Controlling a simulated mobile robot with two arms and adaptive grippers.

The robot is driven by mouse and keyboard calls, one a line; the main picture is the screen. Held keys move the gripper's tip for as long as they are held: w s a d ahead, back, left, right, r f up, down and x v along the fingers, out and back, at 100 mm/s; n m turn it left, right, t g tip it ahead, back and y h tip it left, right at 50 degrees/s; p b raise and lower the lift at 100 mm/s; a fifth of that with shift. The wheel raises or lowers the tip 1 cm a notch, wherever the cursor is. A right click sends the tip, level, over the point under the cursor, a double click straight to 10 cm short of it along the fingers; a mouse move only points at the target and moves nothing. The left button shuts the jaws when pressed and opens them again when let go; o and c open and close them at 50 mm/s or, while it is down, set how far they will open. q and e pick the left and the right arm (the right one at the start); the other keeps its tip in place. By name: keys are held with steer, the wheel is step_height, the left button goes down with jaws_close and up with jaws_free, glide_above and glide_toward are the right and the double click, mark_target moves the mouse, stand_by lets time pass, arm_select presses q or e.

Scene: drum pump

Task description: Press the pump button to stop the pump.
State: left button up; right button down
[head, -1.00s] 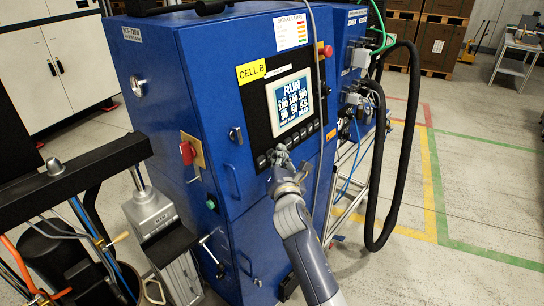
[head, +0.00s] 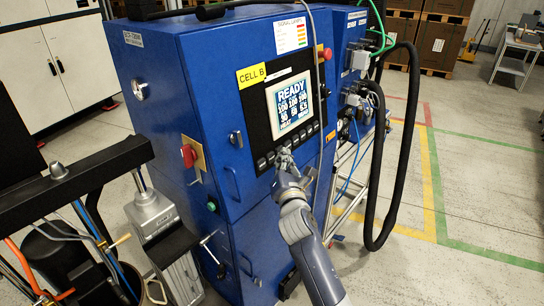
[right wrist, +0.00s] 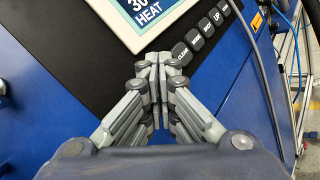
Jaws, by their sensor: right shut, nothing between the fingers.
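The blue cabinet (head: 235,75) marked CELL B carries a black control panel with a lit display (head: 291,103) that reads READY. A row of dark buttons (head: 264,162) runs below the display. My right gripper (head: 284,156) is shut and empty, with its fingertips at this row. In the right wrist view the shut fingertips (right wrist: 153,62) are at the panel just below the display corner, left of the button marked CLEAR (right wrist: 180,54). They hide what is directly behind them, and I cannot tell whether they touch it. My left gripper is not in view.
A red switch (head: 188,155) on a yellow plate and a green button (head: 211,206) are on the cabinet's left side. A red knob (head: 327,53) sits at the upper right. A thick black hose (head: 403,150) loops at the right.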

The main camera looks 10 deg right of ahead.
steer(key=s+d+p, duration=0.1)
steer(key=s+p, duration=0.1)
steer(key=s+d+r+p, duration=0.1)
steer(key=d, duration=0.1)
steer(key=shift+s+p, duration=0.4)
stand_by(0.6)
